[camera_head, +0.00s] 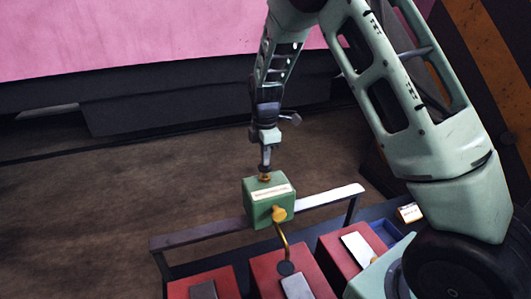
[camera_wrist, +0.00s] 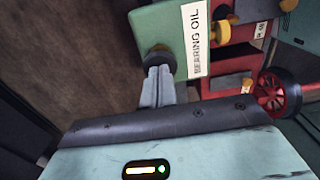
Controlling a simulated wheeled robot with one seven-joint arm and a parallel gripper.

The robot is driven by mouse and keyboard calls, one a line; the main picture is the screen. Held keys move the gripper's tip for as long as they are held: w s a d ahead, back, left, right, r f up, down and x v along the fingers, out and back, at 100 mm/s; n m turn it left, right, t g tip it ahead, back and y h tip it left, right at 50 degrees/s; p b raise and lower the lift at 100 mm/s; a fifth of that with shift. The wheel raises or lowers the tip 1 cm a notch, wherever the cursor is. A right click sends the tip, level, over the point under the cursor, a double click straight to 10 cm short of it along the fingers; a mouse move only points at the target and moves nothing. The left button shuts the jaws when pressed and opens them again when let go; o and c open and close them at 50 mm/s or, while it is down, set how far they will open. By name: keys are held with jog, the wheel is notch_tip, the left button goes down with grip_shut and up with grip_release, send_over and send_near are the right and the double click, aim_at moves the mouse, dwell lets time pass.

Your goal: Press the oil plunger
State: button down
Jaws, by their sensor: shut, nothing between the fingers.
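The oil box is a green block (camera_head: 262,206) with a white label on a rail in the head view; in the wrist view the green box (camera_wrist: 170,22) has a label ending in "OIL". Its plunger (camera_head: 265,177) has a dark cap and a brass-coloured stem on top of the box. The dark cap also shows in the wrist view (camera_wrist: 158,57). My gripper (camera_head: 266,165) points straight down over the plunger, fingers shut and empty. In the wrist view the fingertips (camera_wrist: 158,72) meet the cap or sit just above it; I cannot tell which.
A brass fitting (camera_head: 279,214) and a curved spout (camera_head: 286,250) stick out of the box's front. Red blocks (camera_head: 335,261) stand below, in front of the metal rail (camera_head: 330,198). A red wheel (camera_wrist: 277,91) shows at right in the wrist view. The brown floor behind is clear.

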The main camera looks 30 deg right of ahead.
jog(key=shift+f, duration=0.1)
notch_tip(320, 180, down, 3)
jog(key=b, duration=0.3)
jog(key=shift+s, duration=0.1)
dwell(0.4)
jog(key=shift+r+p, duration=0.25)
jog(key=shift+p, duration=0.1)
notch_tip(320, 180, up, 14)
jog(key=b, duration=0.1)
jog(key=shift+r, duration=0.2)
dwell(1.4)
jog(key=shift+r+b, duration=0.65)
jog(key=shift+r, duration=0.45)
